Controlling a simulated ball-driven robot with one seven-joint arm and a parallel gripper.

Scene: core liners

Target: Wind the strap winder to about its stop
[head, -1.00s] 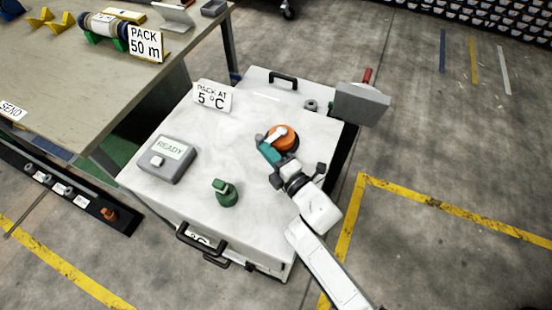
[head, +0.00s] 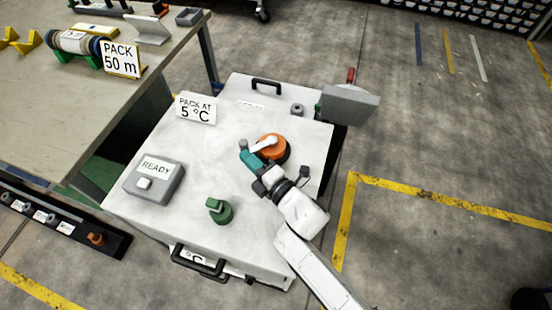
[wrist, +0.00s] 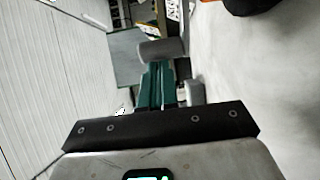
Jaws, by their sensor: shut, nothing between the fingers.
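The strap winder appears to be the orange drum (head: 276,152) on the white case top, with a white crank arm (head: 262,146) and a grey knob (head: 243,144) at its outer end. My gripper (head: 247,155) has teal fingers and is at the left of the drum, close beside the knob. In the wrist view the shut, empty fingers (wrist: 160,85) point at a grey cylinder (wrist: 160,50), apparently the knob, just past their tips. I cannot tell whether they touch it. The drum is only a dark edge (wrist: 250,4) there.
On the case top (head: 200,160) stand a green knob (head: 219,211), a grey READY box (head: 155,180) and a "PACK AT 5 °C" sign (head: 196,108). A grey box (head: 350,106) sticks out at the right edge. A workbench (head: 60,110) stands at left.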

